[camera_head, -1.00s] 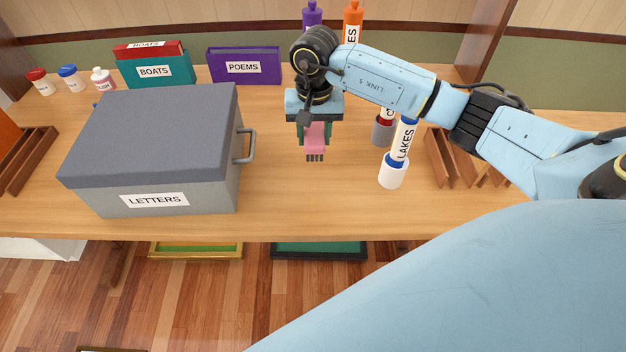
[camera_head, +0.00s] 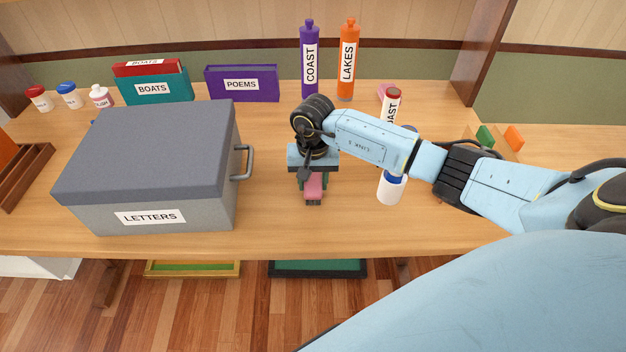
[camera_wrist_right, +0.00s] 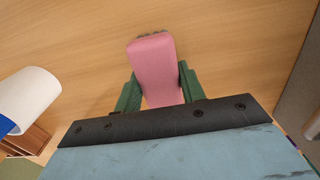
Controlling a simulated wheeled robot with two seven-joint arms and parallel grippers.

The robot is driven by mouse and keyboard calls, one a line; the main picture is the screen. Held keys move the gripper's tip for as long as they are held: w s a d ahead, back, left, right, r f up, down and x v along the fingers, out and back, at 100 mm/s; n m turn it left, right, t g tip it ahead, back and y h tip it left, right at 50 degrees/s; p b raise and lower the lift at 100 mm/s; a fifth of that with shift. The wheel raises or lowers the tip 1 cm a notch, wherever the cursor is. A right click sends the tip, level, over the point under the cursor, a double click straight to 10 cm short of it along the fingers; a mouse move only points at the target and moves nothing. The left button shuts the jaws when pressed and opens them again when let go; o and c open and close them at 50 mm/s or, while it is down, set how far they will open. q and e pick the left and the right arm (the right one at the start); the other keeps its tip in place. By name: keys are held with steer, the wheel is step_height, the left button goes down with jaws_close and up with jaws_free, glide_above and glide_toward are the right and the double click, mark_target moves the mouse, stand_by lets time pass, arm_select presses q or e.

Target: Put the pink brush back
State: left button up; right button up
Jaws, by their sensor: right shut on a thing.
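The pink brush (camera_head: 314,188) is in my right gripper (camera_head: 313,183), its bristle end pointing down and toward the table's front. The green fingers are shut on it, one on each side. In the right wrist view the brush (camera_wrist_right: 153,62) shows as a pink block between the fingers (camera_wrist_right: 157,88), with grey bristles just visible at its far end. It is over bare wood, right of the LETTERS box; whether it touches the table I cannot tell. My left gripper is not in view.
The grey LETTERS box (camera_head: 150,150) with a side handle (camera_head: 246,162) stands left of my right gripper. COAST (camera_head: 310,60) and LAKES (camera_head: 348,60) bottles stand behind. My arm partly hides a red-capped COAST item (camera_head: 392,105). Wood in front is clear.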

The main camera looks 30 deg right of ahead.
mark_target(313, 179)
steer(key=shift+f, duration=0.2)
steer(key=o, duration=0.9)
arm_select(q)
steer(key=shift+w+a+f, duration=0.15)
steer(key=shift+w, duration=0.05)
arm_select(e)
steer(key=shift+o, duration=0.2)
steer(key=shift+r, duration=0.15)
steer(key=shift+r, duration=0.4)
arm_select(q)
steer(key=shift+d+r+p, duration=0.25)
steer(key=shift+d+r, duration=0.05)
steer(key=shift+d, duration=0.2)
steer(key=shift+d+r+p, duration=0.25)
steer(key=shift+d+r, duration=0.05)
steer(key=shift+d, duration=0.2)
arm_select(e)
step_height(313, 179, up, 11)
steer(key=shift+r, duration=0.15)
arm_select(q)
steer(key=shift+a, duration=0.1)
